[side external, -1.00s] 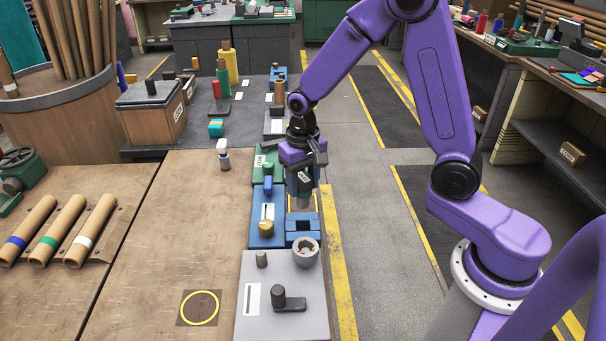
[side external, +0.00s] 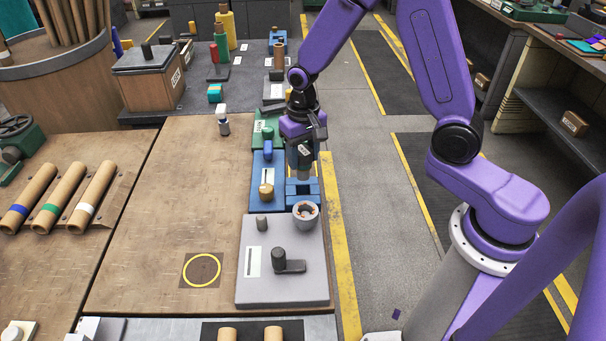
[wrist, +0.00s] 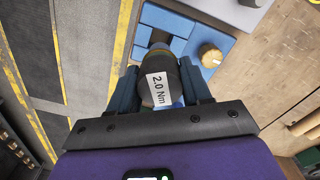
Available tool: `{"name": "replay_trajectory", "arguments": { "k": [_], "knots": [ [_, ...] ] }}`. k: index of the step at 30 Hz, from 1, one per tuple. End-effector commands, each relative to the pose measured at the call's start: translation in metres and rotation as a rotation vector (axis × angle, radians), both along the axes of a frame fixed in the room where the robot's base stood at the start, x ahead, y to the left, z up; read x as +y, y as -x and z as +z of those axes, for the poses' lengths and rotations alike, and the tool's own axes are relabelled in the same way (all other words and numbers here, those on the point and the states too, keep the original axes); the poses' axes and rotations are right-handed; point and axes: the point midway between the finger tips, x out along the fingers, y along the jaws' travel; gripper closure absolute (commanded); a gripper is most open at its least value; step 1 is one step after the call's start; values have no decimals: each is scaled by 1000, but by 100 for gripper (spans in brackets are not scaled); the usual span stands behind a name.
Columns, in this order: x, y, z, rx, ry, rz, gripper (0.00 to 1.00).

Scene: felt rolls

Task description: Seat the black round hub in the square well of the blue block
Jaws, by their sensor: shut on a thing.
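The blue block also shows in the wrist view (wrist: 162,17), beyond the hub. The gripper and hub hide much of the square well, so I cannot tell whether the hub's end is inside it.
A blue plate with a wooden knob (side external: 266,190) lies just left of the block. A grey round cup (side external: 305,214) stands close in front, on a grey plate (side external: 310,290) with a dark handle. A green fixture (side external: 262,130) stands behind. The brown table to the left is mostly clear.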

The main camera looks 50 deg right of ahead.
Motion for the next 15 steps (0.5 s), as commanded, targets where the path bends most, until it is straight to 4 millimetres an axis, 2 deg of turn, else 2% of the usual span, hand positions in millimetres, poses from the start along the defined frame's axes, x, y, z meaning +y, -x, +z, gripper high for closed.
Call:
{"name": "replay_trajectory", "arguments": {
  "k": [15],
  "knots": [
    [0, 0, -10, 0, 0, 0, 91]
  ]
}}
